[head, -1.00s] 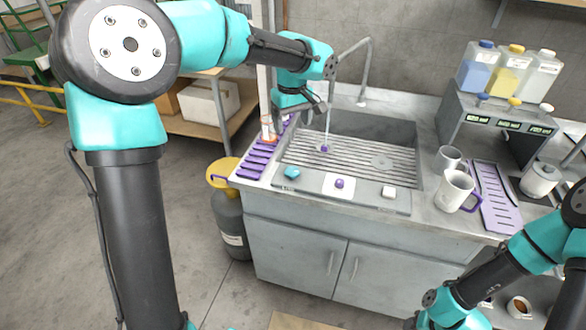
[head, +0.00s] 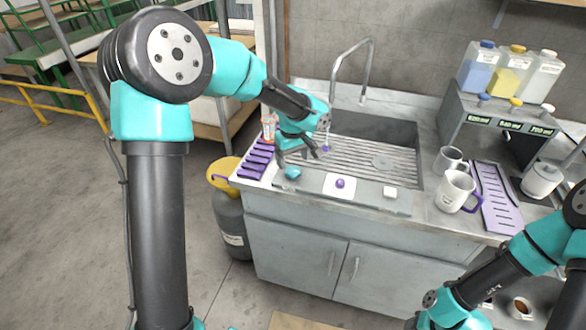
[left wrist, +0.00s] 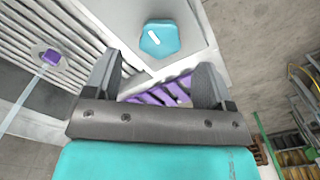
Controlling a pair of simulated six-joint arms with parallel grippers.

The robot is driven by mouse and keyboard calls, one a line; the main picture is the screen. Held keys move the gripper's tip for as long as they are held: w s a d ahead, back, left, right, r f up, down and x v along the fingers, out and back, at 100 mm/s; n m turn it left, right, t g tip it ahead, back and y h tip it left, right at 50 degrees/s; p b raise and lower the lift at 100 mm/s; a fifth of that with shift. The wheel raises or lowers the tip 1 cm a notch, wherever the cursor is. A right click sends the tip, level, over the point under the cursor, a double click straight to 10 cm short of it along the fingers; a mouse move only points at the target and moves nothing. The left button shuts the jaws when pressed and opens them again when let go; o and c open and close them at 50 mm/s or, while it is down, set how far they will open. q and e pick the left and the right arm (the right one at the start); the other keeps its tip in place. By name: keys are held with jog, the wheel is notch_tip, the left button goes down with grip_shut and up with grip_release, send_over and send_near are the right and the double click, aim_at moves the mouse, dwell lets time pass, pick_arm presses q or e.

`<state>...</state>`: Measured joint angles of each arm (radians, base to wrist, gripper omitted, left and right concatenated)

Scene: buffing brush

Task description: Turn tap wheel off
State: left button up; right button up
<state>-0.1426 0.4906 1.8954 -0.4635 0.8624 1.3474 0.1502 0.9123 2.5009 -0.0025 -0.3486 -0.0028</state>
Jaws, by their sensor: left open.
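The teal tap wheel (head: 292,172) sits at the left end of the sink's front ledge. It has a white mark on top and shows clearly in the left wrist view (left wrist: 160,40). My left gripper (head: 298,160) is just above and behind the wheel, with its jaws open and empty. In the left wrist view my fingers (left wrist: 157,80) are spread, and the wheel lies beyond their tips, apart from them. The tall tap (head: 368,70) arches over the sink (head: 385,135). My right arm is at lower right; its gripper is not seen.
A purple knob (head: 339,183) on a white plate and a white block (head: 389,192) share the front ledge. A purple slotted rack (head: 255,160) lies left of the sink. A purple piece (left wrist: 50,56) is in the basin. Mugs (head: 456,190) stand on the right.

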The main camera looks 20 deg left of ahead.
aim_at(293, 170)
pick_arm(q)
jog(key=shift+f, duration=2.35)
jog(key=c, duration=0.9)
